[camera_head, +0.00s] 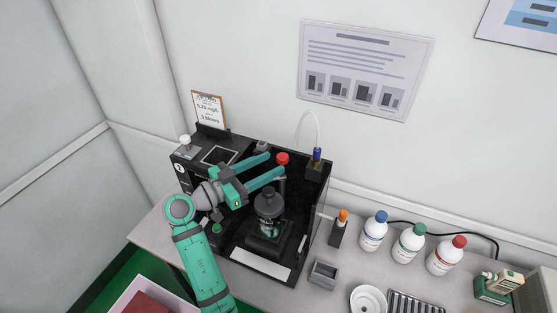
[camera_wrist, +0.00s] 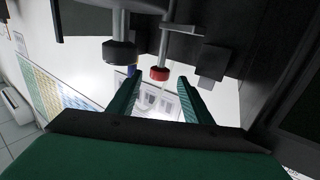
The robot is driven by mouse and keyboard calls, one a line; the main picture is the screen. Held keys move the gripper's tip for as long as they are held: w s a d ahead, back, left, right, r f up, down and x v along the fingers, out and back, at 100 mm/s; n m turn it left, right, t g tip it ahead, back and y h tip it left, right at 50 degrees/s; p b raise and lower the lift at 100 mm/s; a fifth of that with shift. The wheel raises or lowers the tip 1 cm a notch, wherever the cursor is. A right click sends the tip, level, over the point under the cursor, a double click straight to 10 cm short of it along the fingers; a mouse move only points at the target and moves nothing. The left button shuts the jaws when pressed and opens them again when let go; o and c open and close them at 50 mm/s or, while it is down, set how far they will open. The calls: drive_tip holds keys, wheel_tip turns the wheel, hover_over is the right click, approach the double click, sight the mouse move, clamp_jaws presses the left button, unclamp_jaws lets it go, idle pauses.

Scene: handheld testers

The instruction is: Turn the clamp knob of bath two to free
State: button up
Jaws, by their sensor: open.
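A red knob (camera_head: 282,158) on a thin grey rod stands inside the black open-fronted apparatus (camera_head: 318,199). It also shows in the wrist view (camera_wrist: 160,74), between the two fingertips in the picture. My gripper (camera_head: 274,164) is open and reaches into the apparatus with its green fingers pointing at the red knob. In the wrist view, my gripper (camera_wrist: 160,82) has nothing visibly clamped; contact with the knob cannot be told. A dark vessel (camera_head: 268,205) stands below the fingers.
A black cylindrical part (camera_wrist: 118,52) hangs beside the red knob. A blue-topped probe with a tube (camera_head: 317,155) stands at the apparatus's right back. Bottles (camera_head: 374,231), an orange-topped holder (camera_head: 338,230) and a grey box (camera_head: 323,273) stand right on the bench.

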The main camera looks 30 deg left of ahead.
drive_tip(key=shift+v, duration=2.7)
